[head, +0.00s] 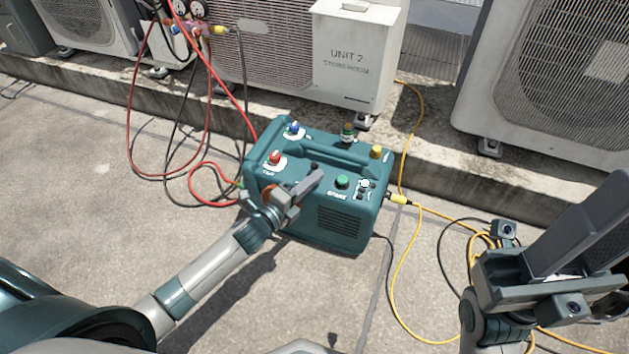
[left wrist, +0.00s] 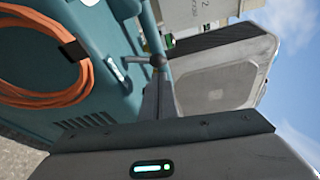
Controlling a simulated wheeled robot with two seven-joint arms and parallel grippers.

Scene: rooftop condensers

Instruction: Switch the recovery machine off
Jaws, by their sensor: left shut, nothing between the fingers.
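The recovery machine (head: 345,222) is a teal box with a top handle, standing on the roof floor. Its top carries a red knob (head: 275,158), a blue knob (head: 294,130), a green button (head: 342,181) marked START and a small black-tipped lever (head: 314,166). The lever also shows in the left wrist view (left wrist: 158,60). My left gripper (head: 314,176) is shut and empty, its fingertips right by this lever; I cannot tell whether they touch. It hides part of the machine's front top edge. My right gripper (head: 575,250) is at the right, away from the machine; its opening is unclear.
Behind the machine is a concrete ledge (head: 420,160) with condenser units, one marked UNIT 2 (head: 350,60). Red hoses (head: 130,110) run at the left. A yellow cable (head: 405,285) lies at the right. An orange coil (left wrist: 45,95) hangs on the machine. Floor at the front left is clear.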

